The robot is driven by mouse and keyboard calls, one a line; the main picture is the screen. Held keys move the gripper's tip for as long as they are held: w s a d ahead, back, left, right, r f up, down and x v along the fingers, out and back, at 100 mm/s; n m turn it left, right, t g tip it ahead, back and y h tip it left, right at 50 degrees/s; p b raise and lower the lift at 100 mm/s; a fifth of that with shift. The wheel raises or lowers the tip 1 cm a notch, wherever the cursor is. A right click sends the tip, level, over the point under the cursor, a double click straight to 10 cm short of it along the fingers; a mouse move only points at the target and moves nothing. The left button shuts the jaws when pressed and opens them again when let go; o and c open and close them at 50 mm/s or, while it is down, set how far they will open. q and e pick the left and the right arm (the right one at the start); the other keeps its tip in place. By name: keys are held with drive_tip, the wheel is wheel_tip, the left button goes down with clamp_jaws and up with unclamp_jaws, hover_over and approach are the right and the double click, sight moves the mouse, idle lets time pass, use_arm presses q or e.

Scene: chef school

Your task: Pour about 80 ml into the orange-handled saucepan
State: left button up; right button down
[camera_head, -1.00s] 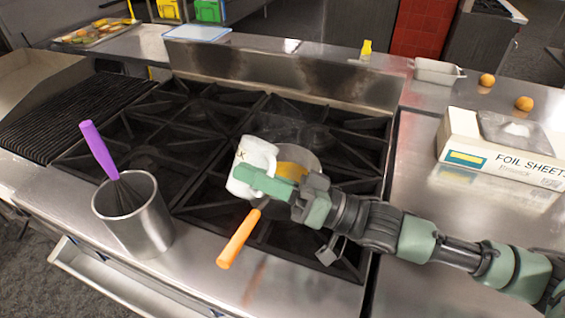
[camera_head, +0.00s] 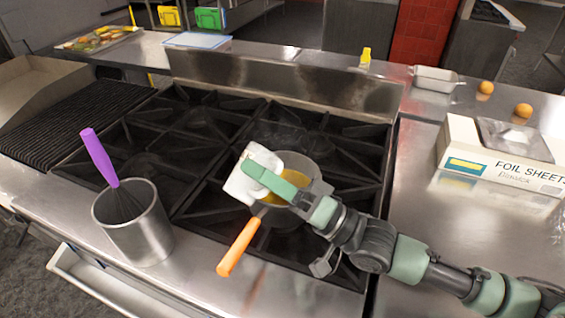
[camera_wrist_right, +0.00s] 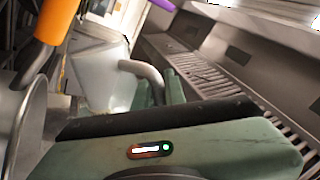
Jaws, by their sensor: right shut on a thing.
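The saucepan (camera_head: 308,163) stands on the stove burner with its orange handle (camera_head: 240,246) toward the front edge. Yellow-orange liquid (camera_head: 270,198) shows inside it, partly hidden by my gripper. My right gripper (camera_head: 268,180) is shut on a white jug (camera_head: 238,186) and holds it tilted above the saucepan's left side. The jug's mouth and any stream are not clear. In the right wrist view the white jug (camera_wrist_right: 92,68) and its curved handle show by my finger, with the orange handle (camera_wrist_right: 56,18) at upper left. My left gripper is out of view.
A steel container (camera_head: 148,232) with a purple-handled whisk (camera_head: 96,155) stands at the front left. Black burner grates (camera_head: 150,140) surround the saucepan. A foil sheets box (camera_head: 478,160) sits on the right counter, with bare counter in front of it.

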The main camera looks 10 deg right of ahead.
sight(273, 160)
drive_tip(key=shift+w+d+m+t, duration=0.1)
drive_tip(key=shift+d+m+t, duration=0.1)
drive_tip(key=shift+m+t, duration=0.45)
drive_tip(key=shift+w+d+r+m+p, duration=0.15)
drive_tip(key=shift+r+m+p, duration=0.15)
drive_tip(key=shift+m, duration=0.35)
drive_tip(key=shift+w+d+r+m+t+h+p, duration=0.15)
drive_tip(key=shift+m+t+p, duration=0.1)
drive_tip(key=shift+m+t, duration=0.15)
drive_tip(key=shift+d+r+m+t+h+p, duration=0.15)
drive_tip(key=shift+m+t+p, duration=0.1)
drive_tip(key=shift+m, duration=0.15)
drive_tip(key=shift+w+d+r+m+t+h+p, duration=0.2)
drive_tip(key=shift+w+d+m+t, duration=0.2)
drive_tip(key=shift+m, duration=0.25)
drive_tip(key=shift+w+d+r+m+t+h+p, duration=0.2)
drive_tip(key=shift+w+d+m+t, duration=0.1)
drive_tip(key=shift+d+m+t, duration=0.25)
drive_tip(key=s+a+n+g, duration=0.1)
drive_tip(key=n+g, duration=0.1)
drive_tip(key=n, duration=0.1)
drive_tip(key=s+a+f+n+g+y+b, duration=0.1)
drive_tip(key=n+g, duration=0.1)
drive_tip(key=n, duration=0.1)
drive_tip(key=s+a+n+g+y+b, duration=0.1)
drive_tip(key=n+g, duration=0.1)
drive_tip(key=n, duration=0.2)
drive_tip(key=shift+a+f+g, duration=0.25)
drive_tip(key=shift+a+g, duration=0.1)
drive_tip(key=shift+f, duration=0.1)
